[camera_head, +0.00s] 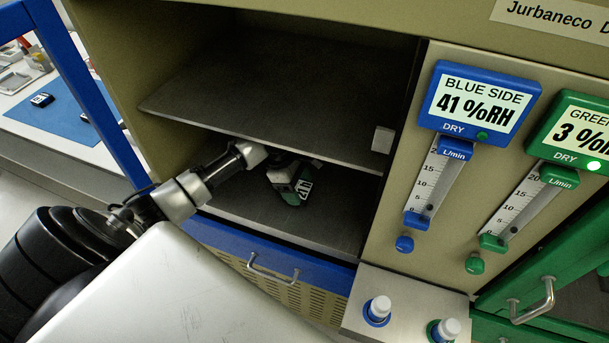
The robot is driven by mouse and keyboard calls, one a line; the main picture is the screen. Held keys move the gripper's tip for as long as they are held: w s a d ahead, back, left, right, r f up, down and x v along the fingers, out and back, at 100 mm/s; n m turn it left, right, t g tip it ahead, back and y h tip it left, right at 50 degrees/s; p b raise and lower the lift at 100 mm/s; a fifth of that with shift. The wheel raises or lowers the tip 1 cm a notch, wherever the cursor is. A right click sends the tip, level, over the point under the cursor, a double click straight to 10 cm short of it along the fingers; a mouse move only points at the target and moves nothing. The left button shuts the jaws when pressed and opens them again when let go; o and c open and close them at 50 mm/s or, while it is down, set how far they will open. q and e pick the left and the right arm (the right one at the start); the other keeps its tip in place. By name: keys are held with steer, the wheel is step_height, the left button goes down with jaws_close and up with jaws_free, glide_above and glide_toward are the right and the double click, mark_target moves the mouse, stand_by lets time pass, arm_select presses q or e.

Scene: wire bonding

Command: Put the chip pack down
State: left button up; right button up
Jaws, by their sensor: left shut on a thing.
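My left arm reaches from the left into the lower compartment of the dry cabinet. My left gripper (279,173) is shut on the chip pack (293,184), a small dark and green piece with a white label. The label carries black characters, partly readable as 17 or 47. The pack is tilted, above the lower shelf (259,212); I cannot tell whether it touches the shelf. The gripper's fingertips are small and partly hidden in shade. My right gripper is not in view.
The upper shelf (285,100) lies close above my left gripper. A small pale block (382,139) is at the compartment's right side. Blue (480,103) and green (582,135) meter panels stand to the right. A blue mat (63,115) with dark pieces lies on a bench at left.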

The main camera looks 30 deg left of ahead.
arm_select(q)
steer(key=w, duration=0.2)
steer(key=w+a, duration=0.1)
steer(key=w, duration=0.1)
steer(key=shift+w, duration=0.3)
steer(key=shift+f, duration=0.75)
steer(key=shift+a, duration=0.1)
steer(key=shift+f, duration=0.1)
steer(key=o, duration=0.9)
steer(key=s+a, duration=0.1)
steer(key=a, duration=0.3)
steer(key=s+a+r+b, duration=0.1)
steer(key=a, duration=0.3)
steer(key=s+a+b, duration=0.1)
steer(key=a, duration=0.3)
steer(key=shift+r, duration=0.15)
